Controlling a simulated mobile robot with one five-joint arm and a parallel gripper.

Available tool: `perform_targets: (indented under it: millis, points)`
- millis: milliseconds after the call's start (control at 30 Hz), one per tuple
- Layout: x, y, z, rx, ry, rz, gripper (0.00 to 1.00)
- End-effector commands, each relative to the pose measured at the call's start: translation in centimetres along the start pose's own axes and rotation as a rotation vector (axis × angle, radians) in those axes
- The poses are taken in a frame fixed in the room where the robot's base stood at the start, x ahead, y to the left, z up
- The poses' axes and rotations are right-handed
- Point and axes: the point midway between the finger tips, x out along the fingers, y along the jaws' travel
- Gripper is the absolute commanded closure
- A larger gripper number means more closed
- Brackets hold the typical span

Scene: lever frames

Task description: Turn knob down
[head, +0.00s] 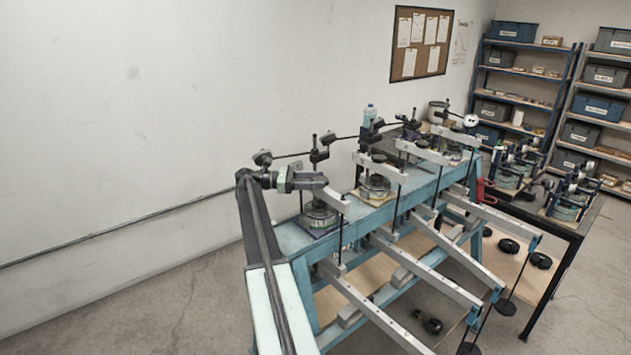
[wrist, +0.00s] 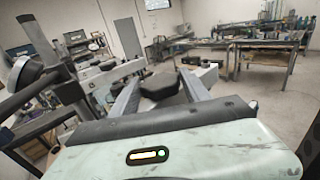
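My gripper (head: 308,182) reaches in from the left at the nearest lever frame (head: 320,215) on the blue bench. In the wrist view its two fingers (wrist: 160,82) are spread apart and point away from me. A black knob (wrist: 160,88) lies between them. I cannot tell for certain whether either finger touches it. In the head view the knob between the fingers is too small and covered to make out. The near frame has a grey lever bar (head: 350,290) sloping down to the front right.
More lever frames stand along the blue bench (head: 295,237), one nearby at the second place (head: 375,185). A dark post and round weight (wrist: 32,70) stand close on the left in the wrist view. Shelves (head: 520,70) stand at the back right. The left wall side is free.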

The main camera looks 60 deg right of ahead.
Motion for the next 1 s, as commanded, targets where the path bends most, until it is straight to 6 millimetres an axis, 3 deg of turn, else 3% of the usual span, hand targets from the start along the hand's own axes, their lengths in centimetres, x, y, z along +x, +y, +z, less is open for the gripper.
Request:
perform_targets:
  millis: [433,567,800,1000]
  points:
    - [-0.4,0.1,0.0,0.001,-0.002,0.002,0.27]
    - [-2.0,0.2,0.0,0.001,-0.002,0.005,0.27]
    - [-6.6,0.1,0.0,0.000,-0.001,0.002,0.27]
    - [-7.5,0.0,0.0,0.000,-0.001,0.001,0.27]
